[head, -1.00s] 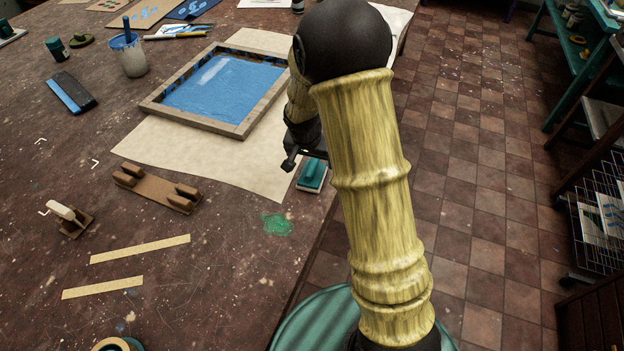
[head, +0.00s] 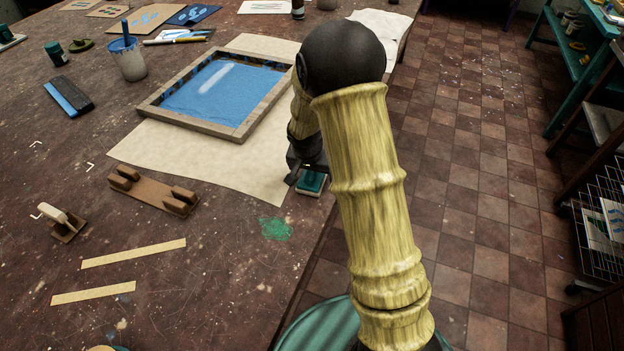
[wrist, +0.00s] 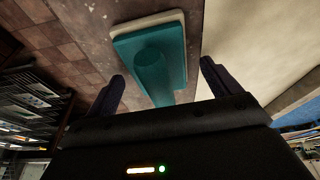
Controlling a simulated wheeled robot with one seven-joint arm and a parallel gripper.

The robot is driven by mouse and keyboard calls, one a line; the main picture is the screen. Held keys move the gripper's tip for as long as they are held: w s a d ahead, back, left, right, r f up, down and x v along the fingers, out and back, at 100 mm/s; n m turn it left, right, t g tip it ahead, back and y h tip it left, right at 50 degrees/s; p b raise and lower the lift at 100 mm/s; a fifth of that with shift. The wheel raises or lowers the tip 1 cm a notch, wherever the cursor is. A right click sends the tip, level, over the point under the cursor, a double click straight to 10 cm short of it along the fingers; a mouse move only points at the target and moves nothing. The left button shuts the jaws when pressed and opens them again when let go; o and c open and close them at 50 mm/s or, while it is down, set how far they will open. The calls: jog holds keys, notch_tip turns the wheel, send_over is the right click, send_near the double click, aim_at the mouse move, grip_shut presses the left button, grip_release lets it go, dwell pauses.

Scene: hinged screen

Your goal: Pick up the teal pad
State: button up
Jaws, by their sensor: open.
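The teal pad (head: 313,182) lies on the table near its right edge, beside the corner of the cream paper. It has a pale base and, in the wrist view (wrist: 176,58), a teal rounded handle on top. My gripper (head: 300,180) is right at the pad in the head view, and my arm hides part of it. In the wrist view my gripper (wrist: 163,80) is open, with one dark finger on each side of the pad's handle. The fingers look apart from the handle; I cannot tell how far down they reach.
A wooden-framed blue screen (head: 243,131) lies on the cream paper (head: 200,160) to the left. A brown wooden rest (head: 152,194) and a green paint stain (head: 275,228) are on the table nearby. The table's right edge drops to the tiled floor.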

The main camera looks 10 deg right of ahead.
jog(key=shift+c, duration=0.2)
jog(key=c, duration=1.1)
jog(key=shift+o, duration=0.2)
jog(key=shift+r, duration=0.1)
notch_tip(320, 180, up, 10)
jog(key=o, duration=0.5)
jog(key=c, duration=0.4)
jog(key=shift+o, duration=0.2)
